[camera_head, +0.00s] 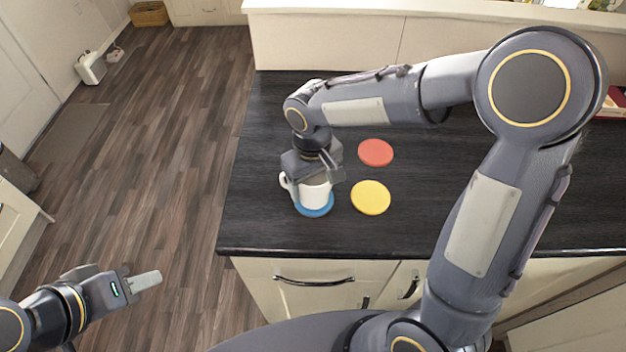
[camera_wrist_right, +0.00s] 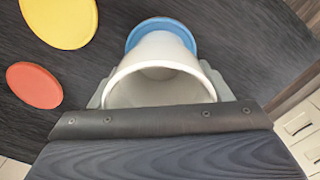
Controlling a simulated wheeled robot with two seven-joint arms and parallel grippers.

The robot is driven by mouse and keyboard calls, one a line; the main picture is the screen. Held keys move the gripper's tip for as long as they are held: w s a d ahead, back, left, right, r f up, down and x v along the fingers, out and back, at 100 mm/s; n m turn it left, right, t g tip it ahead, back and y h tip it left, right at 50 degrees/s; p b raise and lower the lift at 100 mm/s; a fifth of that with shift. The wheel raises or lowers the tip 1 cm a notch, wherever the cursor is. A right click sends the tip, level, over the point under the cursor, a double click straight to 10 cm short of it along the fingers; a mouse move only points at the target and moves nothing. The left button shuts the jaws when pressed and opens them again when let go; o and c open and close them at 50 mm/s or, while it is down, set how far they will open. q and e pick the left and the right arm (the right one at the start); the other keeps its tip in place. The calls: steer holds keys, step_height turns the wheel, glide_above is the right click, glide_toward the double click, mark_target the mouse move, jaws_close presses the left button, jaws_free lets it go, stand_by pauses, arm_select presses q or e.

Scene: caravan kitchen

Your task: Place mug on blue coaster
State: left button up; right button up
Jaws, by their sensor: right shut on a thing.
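The white mug (camera_head: 316,195) is upright over the blue coaster (camera_head: 314,211) at the left part of the dark counter. Its handle points left in the head view. My right gripper (camera_head: 318,176) is shut on the mug from above, with a finger on each side of its wall. The right wrist view looks into the mug (camera_wrist_right: 160,88), with the blue coaster (camera_wrist_right: 178,27) showing past its base. I cannot tell whether the base touches the coaster. My left gripper (camera_head: 146,281) is over the floor at lower left, away from the counter; its finger gap is not visible.
A yellow coaster (camera_head: 371,198) lies just right of the blue one, and a red coaster (camera_head: 376,152) lies behind it. The dark counter (camera_head: 262,120) is otherwise clear nearby. Its left edge drops to the wooden floor.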

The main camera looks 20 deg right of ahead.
steer(key=shift+f, duration=0.2)
steer(key=o, duration=1.2)
steer(key=shift+r, duration=0.1)
steer(key=shift+c, duration=0.2)
step_height(320, 180, up, 12)
steer(key=shift+r, duration=0.2)
steer(key=s+d+f+m+t+y, duration=0.2)
steer(key=s+d, duration=0.2)
steer(key=s, duration=0.5)
steer(key=s+d+f+m+t+y, duration=0.2)
steer(key=s+d, duration=0.3)
steer(key=s, duration=0.3)
steer(key=shift+s+m+t, duration=0.35)
steer(key=shift+m+t, duration=0.35)
steer(key=shift+t, duration=0.1)
